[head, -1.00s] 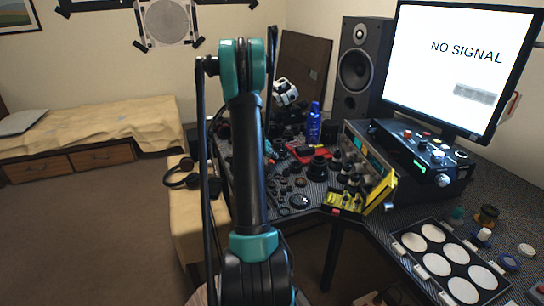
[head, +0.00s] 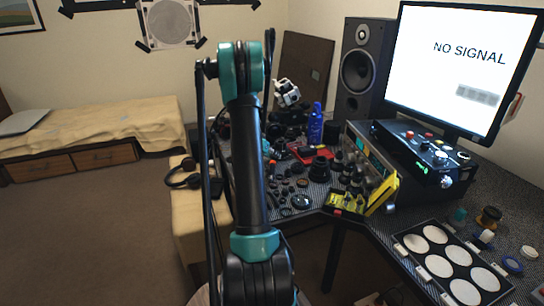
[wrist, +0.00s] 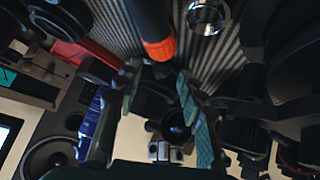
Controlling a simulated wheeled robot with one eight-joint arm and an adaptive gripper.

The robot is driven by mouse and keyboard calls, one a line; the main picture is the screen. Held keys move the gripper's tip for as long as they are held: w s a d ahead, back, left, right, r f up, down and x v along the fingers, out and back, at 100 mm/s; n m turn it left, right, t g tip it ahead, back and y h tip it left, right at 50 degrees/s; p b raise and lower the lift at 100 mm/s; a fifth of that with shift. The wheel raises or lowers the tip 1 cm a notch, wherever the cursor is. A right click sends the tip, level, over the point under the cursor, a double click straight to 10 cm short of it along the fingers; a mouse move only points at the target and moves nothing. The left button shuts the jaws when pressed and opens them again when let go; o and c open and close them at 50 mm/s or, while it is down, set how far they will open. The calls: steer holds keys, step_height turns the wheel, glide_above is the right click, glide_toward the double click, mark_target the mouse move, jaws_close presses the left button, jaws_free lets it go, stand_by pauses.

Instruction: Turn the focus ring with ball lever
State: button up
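My gripper (wrist: 158,80) shows in the wrist view as two green-and-dark fingers with a clear gap between them. It is open, and I see nothing clamped between the fingers. Dark round parts, one with a glassy lens face (wrist: 176,118), lie in view beyond the gap. I cannot tell which part is the focus ring, and no ball lever can be made out. In the head view my arm hides the gripper; dark lens parts (head: 319,168) stand on the desk to the right of the arm.
A dark tool with an orange end (wrist: 160,48) is close to the fingertips. The desk also holds a blue bottle (head: 315,124), a red tray (head: 302,152), a yellow box (head: 346,202), a speaker (head: 358,70) and a tray of white discs (head: 440,267). Open floor lies left.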

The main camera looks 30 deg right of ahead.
step_height(320, 180, up, 10)
stand_by(0.5)
stand_by(0.4)
